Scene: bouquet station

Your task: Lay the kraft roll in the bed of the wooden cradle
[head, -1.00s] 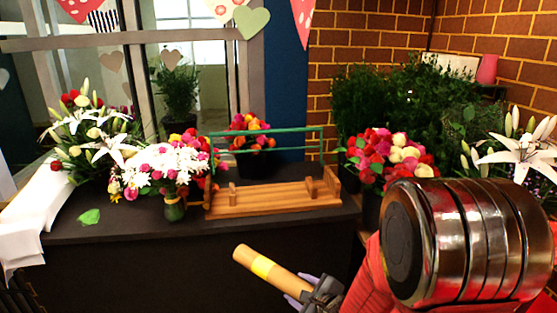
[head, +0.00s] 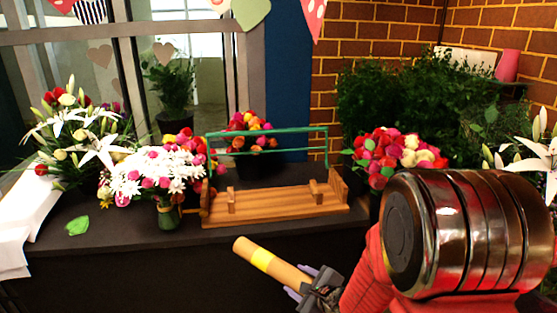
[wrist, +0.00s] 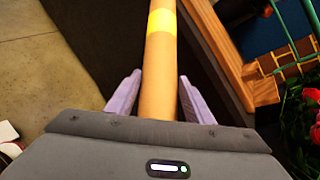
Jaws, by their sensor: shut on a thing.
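The kraft roll (head: 275,263) is a tan cylinder with a yellow band. My gripper (head: 312,287) is shut on its near end and holds it in front of the dark table, below the level of the tabletop in the head view. In the wrist view the roll (wrist: 158,75) runs up between the two lilac fingers of my gripper (wrist: 157,97). The wooden cradle (head: 275,204) stands on the table behind the roll, with a green rail above it. Its bed is empty, and the roll is apart from it. The cradle's edge (wrist: 222,55) also shows right of the roll in the wrist view.
A vase of white and pink flowers (head: 158,178) stands close left of the cradle. A bucket of roses (head: 397,155) stands to the right, and a smaller bouquet (head: 251,132) behind the cradle. A green leaf (head: 76,226) lies on the dark table (head: 120,248).

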